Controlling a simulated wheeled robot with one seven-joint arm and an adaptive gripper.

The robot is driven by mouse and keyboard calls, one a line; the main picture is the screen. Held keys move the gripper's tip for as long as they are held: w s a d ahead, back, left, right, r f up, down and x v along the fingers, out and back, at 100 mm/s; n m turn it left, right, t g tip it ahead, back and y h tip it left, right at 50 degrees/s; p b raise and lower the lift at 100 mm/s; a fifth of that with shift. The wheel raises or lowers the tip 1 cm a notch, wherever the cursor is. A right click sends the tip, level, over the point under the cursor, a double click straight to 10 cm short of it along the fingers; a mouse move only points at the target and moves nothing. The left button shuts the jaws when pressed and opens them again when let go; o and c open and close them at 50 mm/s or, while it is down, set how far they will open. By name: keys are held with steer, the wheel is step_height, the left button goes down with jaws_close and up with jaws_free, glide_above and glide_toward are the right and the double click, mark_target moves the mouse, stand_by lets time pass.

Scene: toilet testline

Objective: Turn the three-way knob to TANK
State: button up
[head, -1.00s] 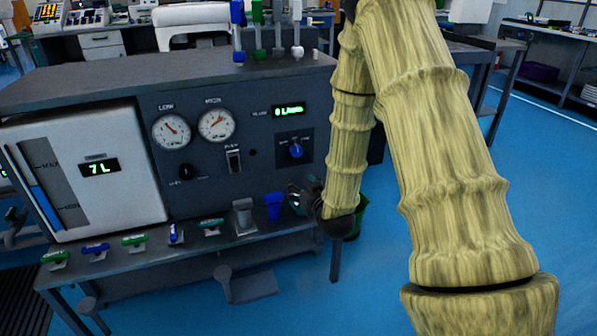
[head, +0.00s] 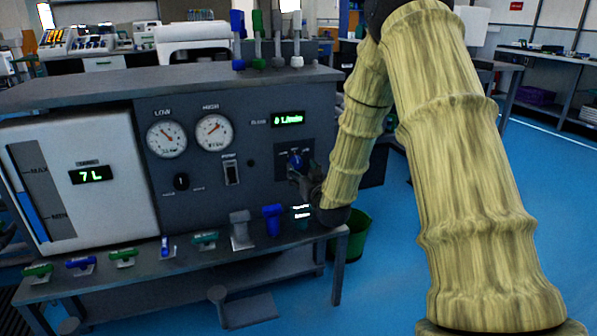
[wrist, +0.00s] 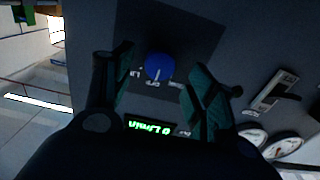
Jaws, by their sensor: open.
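The blue three-way knob (head: 295,161) sits on a dark plate at the right of the grey panel, below the green flow display (head: 288,119). In the wrist view the blue knob (wrist: 159,67) lies between the fingers of my gripper (wrist: 157,72). The fingers are open, one on each side, with a gap to the knob. In the head view my gripper (head: 302,180) is at the panel just below the knob, partly hidden by my arm. The labels around the knob are too small to read.
A black knob (head: 181,181), a switch (head: 231,173) and two gauges (head: 213,132) are on the panel left of the knob. Several handles and cups line the shelf below, including a blue cup (head: 272,219). A green bin (head: 349,236) stands on the floor at the right.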

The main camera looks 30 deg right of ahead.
mark_target(298, 165)
steer(key=shift+b+x, duration=0.55)
steer(key=shift+x, duration=1.35)
steer(key=c, duration=1)
steer(key=shift+c, duration=0.2)
steer(key=shift+r+n+p, duration=0.1)
steer(key=shift+n+p, duration=0.3)
steer(key=shift+p, duration=0.15)
steer(key=shift+n+p, duration=0.6)
steer(key=shift+p, duration=0.1)
steer(key=n+p, duration=0.2)
steer(key=shift+a+n, duration=0.1)
steer(key=shift+n, duration=0.2)
steer(key=n+p, duration=0.4)
steer(key=n, duration=0.1)
steer(key=shift+s+n, duration=0.1)
steer(key=shift+n, duration=0.3)
